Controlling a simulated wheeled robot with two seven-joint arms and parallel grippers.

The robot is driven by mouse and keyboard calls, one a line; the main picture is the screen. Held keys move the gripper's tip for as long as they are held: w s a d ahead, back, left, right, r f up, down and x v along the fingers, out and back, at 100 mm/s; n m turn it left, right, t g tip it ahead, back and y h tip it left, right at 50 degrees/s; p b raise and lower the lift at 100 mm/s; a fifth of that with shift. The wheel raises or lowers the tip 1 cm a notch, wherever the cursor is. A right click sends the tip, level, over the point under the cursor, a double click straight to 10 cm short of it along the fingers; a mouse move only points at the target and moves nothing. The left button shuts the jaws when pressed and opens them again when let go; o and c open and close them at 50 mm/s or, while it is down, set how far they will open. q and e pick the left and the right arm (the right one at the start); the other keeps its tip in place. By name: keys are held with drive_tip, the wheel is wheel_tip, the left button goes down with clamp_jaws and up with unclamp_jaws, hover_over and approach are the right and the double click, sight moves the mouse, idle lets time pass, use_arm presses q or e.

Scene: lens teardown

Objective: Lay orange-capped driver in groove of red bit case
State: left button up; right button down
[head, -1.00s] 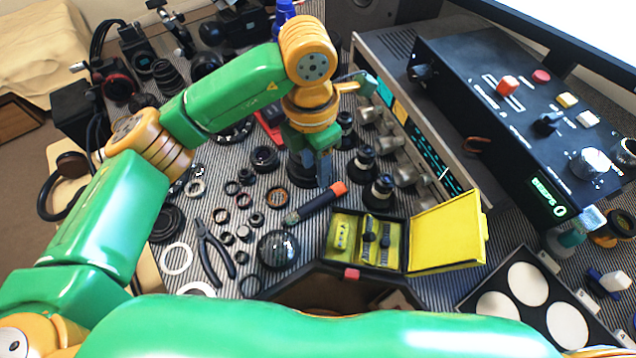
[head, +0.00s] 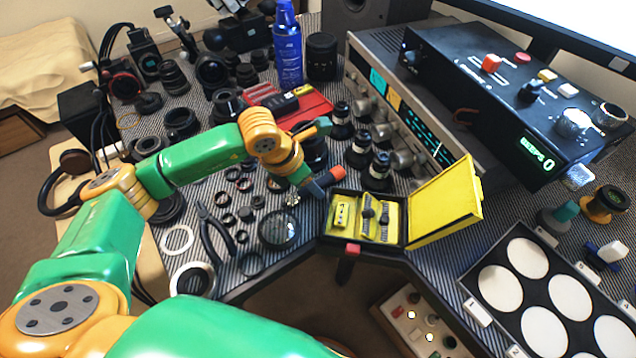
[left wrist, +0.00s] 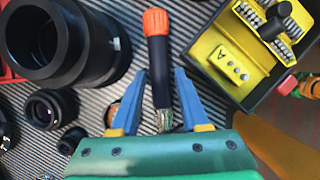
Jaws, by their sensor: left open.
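The orange-capped driver (head: 335,173) lies on the striped mat just left of the bit case; its dark handle is mostly hidden by my gripper in the head view. In the left wrist view the whole driver (left wrist: 158,62) shows, orange end away from me. My left gripper (head: 318,190) is low over it, fingers open, one on each side of the handle, not closed on it. The open bit case (head: 328,238) has a black shell, yellow interior and red latch; its yellow lid leans right. It also shows in the left wrist view (left wrist: 222,62). My right gripper is out of view.
Pliers (head: 213,235), a glass dome (head: 278,229) and several rings lie left of the driver. Dark lens barrels (head: 359,160) stand behind it. The mat's front edge is close below the case. A panel with white discs (head: 528,257) lies at the right.

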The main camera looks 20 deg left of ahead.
use_arm(q)
clamp_jaws()
